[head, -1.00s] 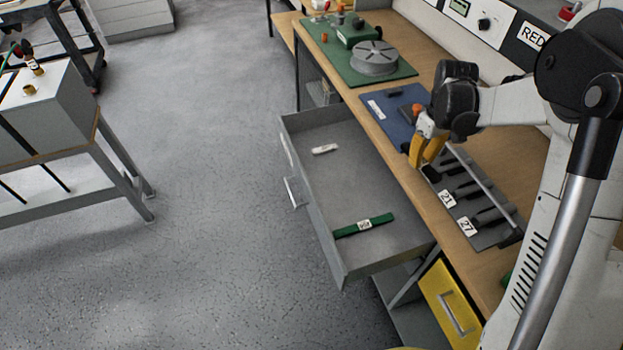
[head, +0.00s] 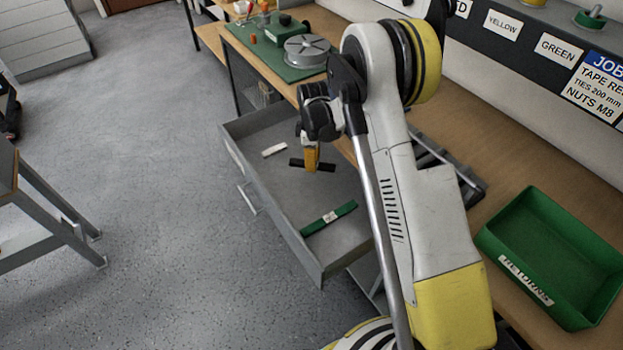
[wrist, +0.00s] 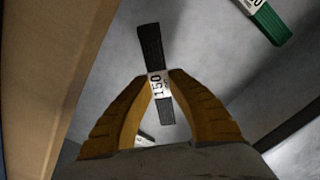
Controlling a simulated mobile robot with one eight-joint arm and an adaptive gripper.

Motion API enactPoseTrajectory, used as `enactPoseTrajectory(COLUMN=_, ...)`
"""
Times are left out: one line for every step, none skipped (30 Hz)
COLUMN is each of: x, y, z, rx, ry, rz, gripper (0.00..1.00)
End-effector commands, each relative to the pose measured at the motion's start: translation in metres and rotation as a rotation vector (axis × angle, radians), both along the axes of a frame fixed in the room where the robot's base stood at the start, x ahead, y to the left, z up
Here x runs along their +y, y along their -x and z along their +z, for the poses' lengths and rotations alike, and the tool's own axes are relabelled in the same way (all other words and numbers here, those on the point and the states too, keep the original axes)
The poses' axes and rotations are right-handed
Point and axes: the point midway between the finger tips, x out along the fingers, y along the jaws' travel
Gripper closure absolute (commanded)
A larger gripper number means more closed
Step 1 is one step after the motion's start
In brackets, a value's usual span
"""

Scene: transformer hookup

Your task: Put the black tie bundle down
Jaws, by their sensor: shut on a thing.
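The black tie bundle (head: 325,166) is a short dark strip, held crosswise in my gripper (head: 311,167) over the open grey drawer (head: 262,176). In the wrist view the yellow fingers (wrist: 159,82) are closed on its white label (wrist: 158,84), marked 150, and the black ends (wrist: 151,43) stick out on both sides. A green tie bundle (head: 328,218) with a white label lies on the drawer floor towards the near end, and its end shows in the wrist view (wrist: 268,22). A white bundle (head: 274,150) lies towards the far end. I cannot tell the exact height of the black bundle above the floor.
The wooden bench (head: 472,150) runs along the right of the drawer. A green returns bin (head: 500,238) stands on it at the right, and a green mat (head: 262,58) with a grey disc lies at the back. Bare drawer floor shows around the bundles.

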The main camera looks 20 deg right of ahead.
Motion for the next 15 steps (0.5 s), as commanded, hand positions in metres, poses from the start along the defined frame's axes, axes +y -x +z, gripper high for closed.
enactPoseTrajectory(x=0.000, y=0.000, z=-0.009, rx=0.000, ry=0.000, rz=0.000, gripper=1.00)
enactPoseTrajectory(x=0.000, y=0.000, z=-0.012, rx=0.000, ry=0.000, rz=0.000, gripper=1.00)
enactPoseTrajectory(x=0.000, y=0.000, z=-0.014, rx=0.000, ry=0.000, rz=0.000, gripper=1.00)
enactPoseTrajectory(x=0.000, y=0.000, z=-0.016, rx=0.000, ry=0.000, rz=0.000, gripper=1.00)
enactPoseTrajectory(x=0.000, y=0.000, z=-0.017, rx=0.000, ry=0.000, rz=-0.001, gripper=1.00)
enactPoseTrajectory(x=0.000, y=0.000, z=-0.020, rx=0.000, ry=0.000, rz=-0.001, gripper=1.00)
enactPoseTrajectory(x=0.000, y=0.000, z=-0.022, rx=0.000, ry=0.000, rz=-0.001, gripper=1.00)
enactPoseTrajectory(x=0.000, y=0.000, z=-0.026, rx=0.000, ry=0.000, rz=-0.001, gripper=1.00)
enactPoseTrajectory(x=0.000, y=0.000, z=-0.032, rx=0.000, ry=0.000, rz=-0.001, gripper=1.00)
enactPoseTrajectory(x=0.000, y=0.000, z=-0.038, rx=0.000, ry=0.000, rz=-0.001, gripper=1.00)
enactPoseTrajectory(x=0.000, y=0.000, z=-0.043, rx=0.000, ry=0.000, rz=-0.001, gripper=1.00)
enactPoseTrajectory(x=0.000, y=0.000, z=-0.049, rx=0.000, ry=0.000, rz=-0.001, gripper=1.00)
enactPoseTrajectory(x=0.000, y=0.000, z=-0.052, rx=0.000, ry=0.000, rz=-0.001, gripper=1.00)
enactPoseTrajectory(x=0.000, y=0.000, z=-0.055, rx=0.000, ry=0.000, rz=-0.001, gripper=1.00)
enactPoseTrajectory(x=0.000, y=0.000, z=-0.055, rx=0.000, ry=0.000, rz=-0.001, gripper=1.00)
